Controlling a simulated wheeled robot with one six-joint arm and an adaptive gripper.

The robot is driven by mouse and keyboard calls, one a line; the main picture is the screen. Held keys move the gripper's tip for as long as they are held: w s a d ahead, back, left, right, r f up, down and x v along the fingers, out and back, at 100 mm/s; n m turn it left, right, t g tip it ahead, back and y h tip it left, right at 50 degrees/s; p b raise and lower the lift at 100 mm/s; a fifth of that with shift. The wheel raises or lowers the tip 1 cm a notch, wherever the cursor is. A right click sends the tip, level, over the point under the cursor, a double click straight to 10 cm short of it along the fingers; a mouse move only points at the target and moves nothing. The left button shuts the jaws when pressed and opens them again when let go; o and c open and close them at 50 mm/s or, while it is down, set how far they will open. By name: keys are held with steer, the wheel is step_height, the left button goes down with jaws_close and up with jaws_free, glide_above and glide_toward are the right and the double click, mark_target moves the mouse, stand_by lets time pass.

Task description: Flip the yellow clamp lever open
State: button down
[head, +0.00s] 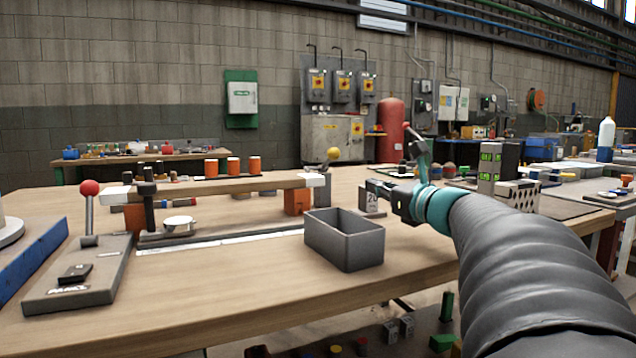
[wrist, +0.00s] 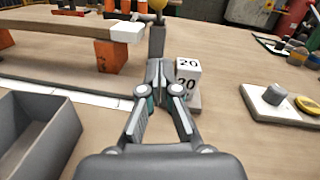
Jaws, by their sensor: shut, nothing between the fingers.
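The clamp lever's yellow ball knob (head: 333,154) stands above the white-capped end of the wooden beam in the head view. In the wrist view the yellow knob (wrist: 157,4) is cut by the top edge, above a grey post (wrist: 157,40). My gripper (head: 370,186) is right of the lever in the head view, low over the table. In the wrist view my gripper (wrist: 160,66) has its fingertips together and empty, pointing towards the post. I cannot tell whether the tips touch the post. The lever's lower part is partly hidden.
A grey open bin (head: 344,240) is at the near left of my gripper. An orange block (wrist: 111,57) is under the beam (head: 220,187). A red-knobbed lever (head: 89,188) stands far left.

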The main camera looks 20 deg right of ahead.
glide_toward(331, 160)
steer(key=w+f, duration=0.2)
steer(key=shift+w+f, duration=0.15)
steer(key=shift+f, duration=0.2)
steer(key=shift+w+a+r, duration=0.2)
steer(key=shift+w+r, duration=0.35)
steer(key=shift+r, duration=0.15)
steer(key=shift+w+a+r, duration=0.15)
steer(key=shift+w+r, duration=0.35)
steer(key=shift+r, duration=0.25)
steer(key=shift+r+p, duration=0.1)
steer(key=shift+p, duration=0.35)
steer(key=shift+r+g+p, duration=0.3)
steer(key=shift+p, duration=0.55)
